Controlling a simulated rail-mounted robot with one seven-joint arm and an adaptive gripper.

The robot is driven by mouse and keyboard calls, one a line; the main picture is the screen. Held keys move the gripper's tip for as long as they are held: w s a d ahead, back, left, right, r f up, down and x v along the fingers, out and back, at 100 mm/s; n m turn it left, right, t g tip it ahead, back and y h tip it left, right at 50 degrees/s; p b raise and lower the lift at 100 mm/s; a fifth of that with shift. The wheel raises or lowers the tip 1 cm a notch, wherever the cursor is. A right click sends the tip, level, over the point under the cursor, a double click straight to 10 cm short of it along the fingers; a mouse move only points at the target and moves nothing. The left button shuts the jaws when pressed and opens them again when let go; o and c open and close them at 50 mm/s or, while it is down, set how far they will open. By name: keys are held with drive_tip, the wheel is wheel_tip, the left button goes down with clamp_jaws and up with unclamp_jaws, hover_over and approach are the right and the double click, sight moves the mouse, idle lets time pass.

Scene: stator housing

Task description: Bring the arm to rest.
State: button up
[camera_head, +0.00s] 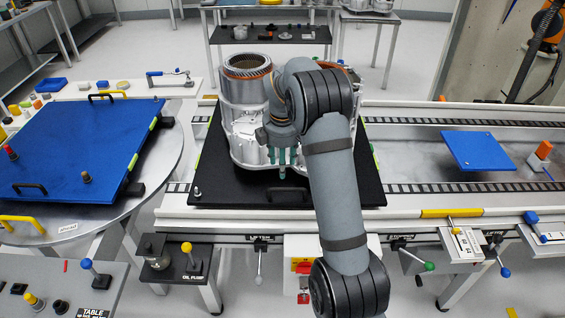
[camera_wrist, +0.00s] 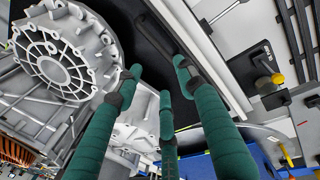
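My gripper (camera_head: 283,162) hangs in front of the silver stator housing (camera_head: 243,112), near its lower right side in the head view. The housing stands upright on a black plate (camera_head: 330,190), with copper windings inside its open top. In the wrist view my gripper's green fingers (camera_wrist: 160,82) are spread apart with nothing between them. The housing's ribbed round flange (camera_wrist: 60,55) fills the upper left there, close to the left finger; I cannot tell whether they touch. My arm is bent and partly hides the housing's right side.
A blue board (camera_head: 85,145) with handles lies on a round table at left. The rail conveyor (camera_head: 420,175) runs right, carrying a small blue plate (camera_head: 478,151). Levers and an oil pump stand (camera_head: 178,262) line the front edge. Tables (camera_head: 270,52) stand behind.

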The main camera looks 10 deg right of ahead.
sight(281, 189)
drive_tip(key=f, duration=0.3)
drive_tip(key=w+f, duration=0.1)
drive_tip(key=f, duration=0.3)
drive_tip(key=w+f, duration=0.1)
drive_tip(key=f, duration=0.3)
drive_tip(key=shift+d+f, duration=0.2)
drive_tip(key=shift+f, duration=0.05)
drive_tip(key=shift+w+a+p, duration=0.2)
drive_tip(key=shift+w+p, duration=0.05)
drive_tip(key=shift+p, duration=0.1)
drive_tip(key=shift+s+r, duration=0.2)
drive_tip(key=shift+r, duration=0.2)
drive_tip(key=shift+f, duration=0.1)
